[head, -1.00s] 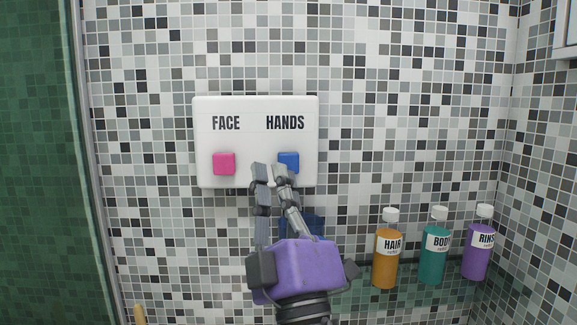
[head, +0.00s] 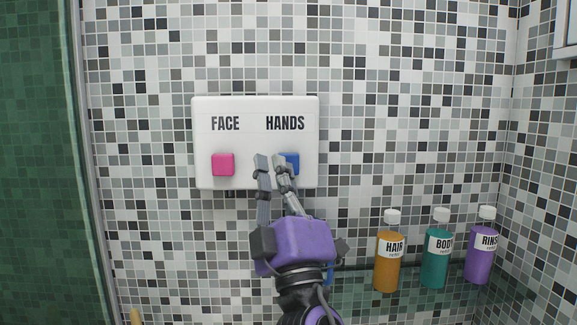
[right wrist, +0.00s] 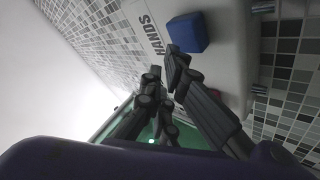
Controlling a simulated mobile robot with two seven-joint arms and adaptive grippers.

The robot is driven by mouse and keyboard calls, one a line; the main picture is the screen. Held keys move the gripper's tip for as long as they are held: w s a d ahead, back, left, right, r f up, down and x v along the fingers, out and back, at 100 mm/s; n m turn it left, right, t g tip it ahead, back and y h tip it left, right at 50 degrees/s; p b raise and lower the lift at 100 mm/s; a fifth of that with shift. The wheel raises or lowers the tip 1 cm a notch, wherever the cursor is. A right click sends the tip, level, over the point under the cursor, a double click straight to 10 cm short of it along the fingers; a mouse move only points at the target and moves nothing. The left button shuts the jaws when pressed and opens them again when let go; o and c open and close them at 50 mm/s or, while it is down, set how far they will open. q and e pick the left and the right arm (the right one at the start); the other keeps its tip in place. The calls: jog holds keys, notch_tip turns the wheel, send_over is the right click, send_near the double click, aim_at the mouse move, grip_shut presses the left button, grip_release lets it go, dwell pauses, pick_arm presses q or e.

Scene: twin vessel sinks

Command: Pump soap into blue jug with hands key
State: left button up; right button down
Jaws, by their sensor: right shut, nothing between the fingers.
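The white dispenser (head: 255,148) on the tiled wall carries the labels FACE and HANDS. The pink key (head: 223,164) is under FACE and the blue key (head: 292,162) under HANDS. My right gripper (head: 271,161) is shut and empty, its tips just left of the blue key and partly covering it. In the right wrist view the blue key (right wrist: 188,32) is clear beside the fingertips (right wrist: 164,68); I cannot tell whether they touch. A small blue piece (head: 329,273), likely the blue jug, shows right of my wrist; the rest is hidden. My left gripper is out of view.
Orange HAIR (head: 388,262), teal BODY (head: 436,265) and purple RINSE (head: 480,262) bottles stand at the lower right. A green panel (head: 35,160) stands at the left. A tan tip (head: 136,316) shows at the bottom left. The wall above the dispenser is clear.

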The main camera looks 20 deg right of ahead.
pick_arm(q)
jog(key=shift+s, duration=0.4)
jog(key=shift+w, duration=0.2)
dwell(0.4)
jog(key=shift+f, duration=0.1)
pick_arm(e)
jog(key=shift+w, duration=0.15)
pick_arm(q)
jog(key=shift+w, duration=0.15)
pick_arm(e)
jog(key=shift+w+d, duration=0.15)
jog(key=shift+w, duration=0.15)
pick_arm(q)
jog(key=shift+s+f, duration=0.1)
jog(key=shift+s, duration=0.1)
